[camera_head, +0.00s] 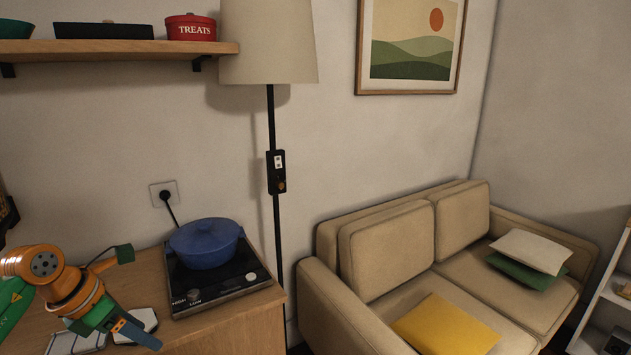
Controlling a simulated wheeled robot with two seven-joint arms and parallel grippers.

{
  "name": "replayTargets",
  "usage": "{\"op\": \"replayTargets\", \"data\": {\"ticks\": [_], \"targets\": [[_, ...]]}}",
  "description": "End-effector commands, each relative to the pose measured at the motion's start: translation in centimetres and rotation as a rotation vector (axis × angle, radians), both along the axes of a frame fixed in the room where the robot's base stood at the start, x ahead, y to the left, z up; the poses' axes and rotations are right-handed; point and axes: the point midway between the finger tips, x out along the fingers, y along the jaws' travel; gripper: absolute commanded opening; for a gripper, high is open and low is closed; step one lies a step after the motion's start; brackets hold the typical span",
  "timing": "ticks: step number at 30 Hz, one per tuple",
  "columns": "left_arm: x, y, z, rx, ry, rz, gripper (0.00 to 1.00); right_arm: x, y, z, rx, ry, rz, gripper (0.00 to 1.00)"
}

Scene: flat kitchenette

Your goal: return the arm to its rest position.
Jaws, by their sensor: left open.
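My left arm comes in from the left edge, in orange and green. My left gripper (138,296) is open and empty, over the left part of the wooden counter. One finger points up and right, the other down and right. It is to the left of the hot plate, apart from the blue pot in the picture. My right gripper is out of view.
A blue lidded pot (206,246) stands on a black hot plate (222,292) on the wooden counter (240,325). White items (140,322) lie beneath the gripper. A floor lamp (268,42) and a beige sofa (385,262) stand right. A shelf (120,48) hangs above.

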Motion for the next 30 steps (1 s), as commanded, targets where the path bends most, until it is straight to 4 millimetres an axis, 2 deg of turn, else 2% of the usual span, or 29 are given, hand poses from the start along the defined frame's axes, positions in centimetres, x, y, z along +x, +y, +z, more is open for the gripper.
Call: {"op": "replayTargets", "data": {"ticks": [8, 11, 14, 17, 19, 20, 21, 23, 24, 26, 27, 29, 30], "targets": [[1.8, -5.7, -2.6, -0.264, -0.006, 0.023, 0.69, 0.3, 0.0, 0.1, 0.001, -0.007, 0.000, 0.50], [2.5, -8.9, -4.0, -0.433, 0.003, 0.069, 0.69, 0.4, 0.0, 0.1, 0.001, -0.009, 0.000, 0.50], [3.5, -12.6, -5.8, -0.683, 0.031, 0.186, 0.69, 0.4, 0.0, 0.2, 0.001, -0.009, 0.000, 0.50], [4.6, -15.2, -8.2, -0.971, 0.088, 0.403, 0.69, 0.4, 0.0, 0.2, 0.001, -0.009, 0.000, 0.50], [5.1, -15.8, -11.1, -1.183, 0.151, 0.648, 0.69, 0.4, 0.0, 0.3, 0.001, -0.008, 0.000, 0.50], [5.2, -15.7, -13.0, -1.274, 0.185, 0.789, 0.69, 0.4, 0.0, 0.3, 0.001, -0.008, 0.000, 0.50], [4.7, -14.9, -16.3, -1.382, 0.234, 1.011, 0.69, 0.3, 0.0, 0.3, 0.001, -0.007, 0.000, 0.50], [3.1, -13.4, -21.4, -1.485, 0.296, 1.335, 0.69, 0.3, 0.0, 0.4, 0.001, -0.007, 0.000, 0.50], [1.2, -12.3, -25.0, -1.518, 0.332, 1.547, 0.69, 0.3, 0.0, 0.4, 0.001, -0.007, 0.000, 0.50], [-2.5, -11.0, -30.1, -1.529, 0.376, 1.851, 0.69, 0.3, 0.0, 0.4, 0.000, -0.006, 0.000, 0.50], [-5.4, -10.3, -33.2, -1.513, 0.397, 2.040, 0.69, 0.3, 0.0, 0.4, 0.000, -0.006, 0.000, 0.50], [-10.3, -9.7, -37.3, -1.460, 0.421, 2.309, 0.69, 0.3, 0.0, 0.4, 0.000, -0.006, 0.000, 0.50], [-13.9, -9.5, -39.7, -1.406, 0.432, 2.481, 0.69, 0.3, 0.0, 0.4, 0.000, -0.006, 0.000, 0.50]]}}
